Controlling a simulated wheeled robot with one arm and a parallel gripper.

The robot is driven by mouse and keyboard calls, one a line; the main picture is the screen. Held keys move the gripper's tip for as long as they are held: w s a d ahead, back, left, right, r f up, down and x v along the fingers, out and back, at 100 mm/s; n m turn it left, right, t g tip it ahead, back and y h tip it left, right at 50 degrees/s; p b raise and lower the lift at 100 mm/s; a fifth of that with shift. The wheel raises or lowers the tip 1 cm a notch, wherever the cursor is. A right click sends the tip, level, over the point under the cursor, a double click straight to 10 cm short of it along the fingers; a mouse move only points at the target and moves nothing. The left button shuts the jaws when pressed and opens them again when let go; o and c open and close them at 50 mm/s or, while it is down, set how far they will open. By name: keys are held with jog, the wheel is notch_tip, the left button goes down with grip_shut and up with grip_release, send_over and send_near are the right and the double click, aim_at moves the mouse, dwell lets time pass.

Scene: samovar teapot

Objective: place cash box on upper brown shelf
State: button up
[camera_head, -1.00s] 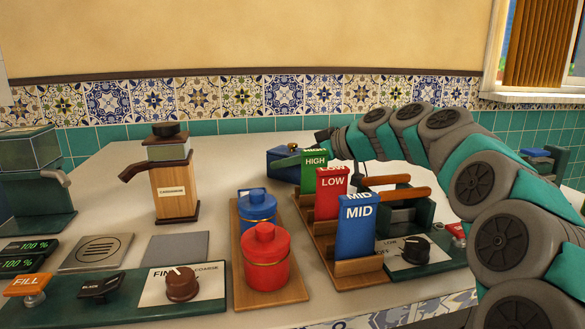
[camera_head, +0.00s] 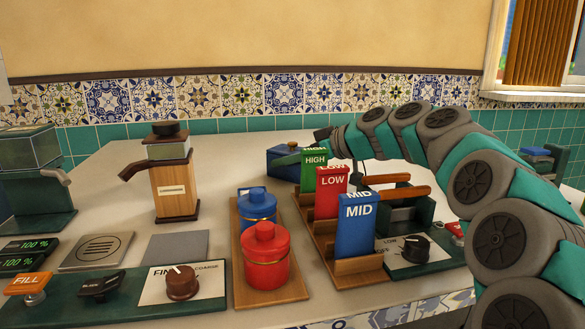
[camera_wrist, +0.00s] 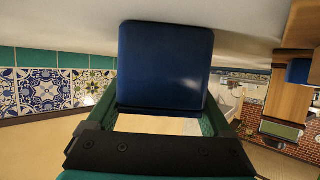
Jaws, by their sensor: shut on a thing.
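A dark blue box, which I take to be the cash box (camera_head: 284,163), is at the back of the counter behind the HIGH card. It fills the upper middle of the wrist view as a blue square face (camera_wrist: 166,62). My gripper (camera_wrist: 162,106) is shut on it, with a green finger at each side. In the head view the cards and my arm partly hide the grip, and I cannot tell whether the box touches the counter. I cannot make out the upper brown shelf for sure in either view.
Green HIGH (camera_head: 314,172), red LOW (camera_head: 332,192) and blue MID (camera_head: 357,226) cards stand in wooden holders close to my arm. Red (camera_head: 266,256) and blue (camera_head: 257,208) canisters are left of them. A wooden dispenser (camera_head: 174,190) stands further left, with clear counter beside it.

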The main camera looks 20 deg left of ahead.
jog(key=shift+c, duration=0.6)
jog(key=shift+r, duration=0.15)
notch_tip(320, 180, up, 9)
jog(key=shift+r+p, duration=0.2)
jog(key=shift+p, duration=0.25)
notch_tip(320, 180, up, 8)
jog(key=p, duration=0.6)
notch_tip(320, 180, down, 6)
jog(key=b, duration=0.4)
jog(key=shift+f+b, duration=0.1)
jog(key=shift+b, duration=0.2)
